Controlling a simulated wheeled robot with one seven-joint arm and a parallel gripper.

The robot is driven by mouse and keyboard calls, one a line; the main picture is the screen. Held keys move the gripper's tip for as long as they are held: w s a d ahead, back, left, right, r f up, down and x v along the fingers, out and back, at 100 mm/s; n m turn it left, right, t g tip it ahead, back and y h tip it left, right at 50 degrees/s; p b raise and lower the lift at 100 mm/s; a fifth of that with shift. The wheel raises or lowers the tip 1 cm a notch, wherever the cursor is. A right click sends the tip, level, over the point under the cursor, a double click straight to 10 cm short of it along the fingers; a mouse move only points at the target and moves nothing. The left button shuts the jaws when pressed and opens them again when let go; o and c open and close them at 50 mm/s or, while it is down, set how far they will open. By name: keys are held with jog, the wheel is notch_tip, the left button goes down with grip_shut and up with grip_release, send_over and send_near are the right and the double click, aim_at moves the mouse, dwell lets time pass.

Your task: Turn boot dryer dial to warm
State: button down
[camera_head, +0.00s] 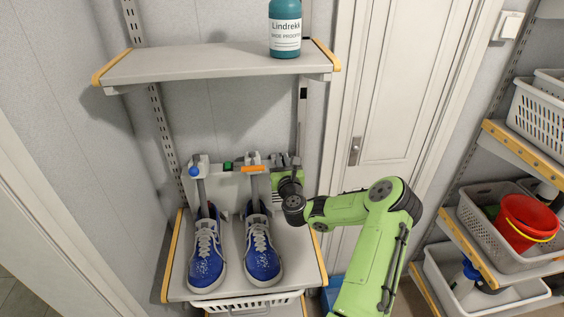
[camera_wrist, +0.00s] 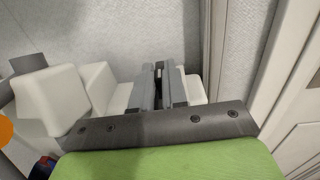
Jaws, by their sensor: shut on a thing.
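The boot dryer (camera_head: 212,174) is a pale unit at the back of the lower shelf. It has a blue knob (camera_head: 194,171) at its left end, a small green part (camera_head: 227,165) and an orange strip (camera_head: 253,168) on its front. My gripper (camera_head: 286,163) is at the dryer's right end. In the wrist view its two grey fingers (camera_wrist: 159,86) are close together, shut on a narrow dark part, taken as the dial, at the pale housing (camera_wrist: 96,90). The fingers hide most of the dial, and its setting cannot be read.
Two blue shoes, the left (camera_head: 206,258) and the right (camera_head: 262,250), stand on the lower shelf (camera_head: 234,245) before the dryer. An upper shelf (camera_head: 200,64) with a teal bottle (camera_head: 286,30) hangs above. A white door (camera_head: 385,90) is right; baskets with a red bucket (camera_head: 527,222) stand far right.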

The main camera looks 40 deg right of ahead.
jog(key=n+t+y, duration=0.1)
jog(key=n+y, duration=0.1)
jog(key=y, duration=0.1)
jog(key=d+n+t+y, duration=0.1)
jog(key=n+y, duration=0.1)
jog(key=y, duration=0.1)
jog(key=shift+s+d+r+n+t+y, duration=0.1)
jog(key=shift+s+r+n+t+y, duration=0.1)
jog(key=shift+n+t+y, duration=0.15)
jog(key=n+y, duration=0.1)
jog(key=y, duration=0.1)
jog(key=n+y, duration=0.1)
jog(key=y, duration=0.1)
jog(key=shift+d+f+n, duration=0.15)
jog(key=shift+d+n, duration=0.1)
jog(key=shift+d, duration=0.05)
jog(key=n+y+b, duration=0.2)
jog(key=y, duration=0.1)
jog(key=n+y, duration=0.1)
jog(key=y, duration=0.1)
jog(key=shift+w+d+f+b, duration=0.1)
jog(key=shift+d+f+b, duration=0.1)
jog(key=shift+d+b, duration=0.15)
jog(key=n+g+y+b, duration=0.2)
jog(key=shift+w+y, duration=0.1)
jog(key=shift+y, duration=0.25)
jog(key=shift+r+n+g+y+b, duration=0.2)
jog(key=shift+n+g+y+b, duration=0.35)
jog(key=shift+b, duration=0.3)
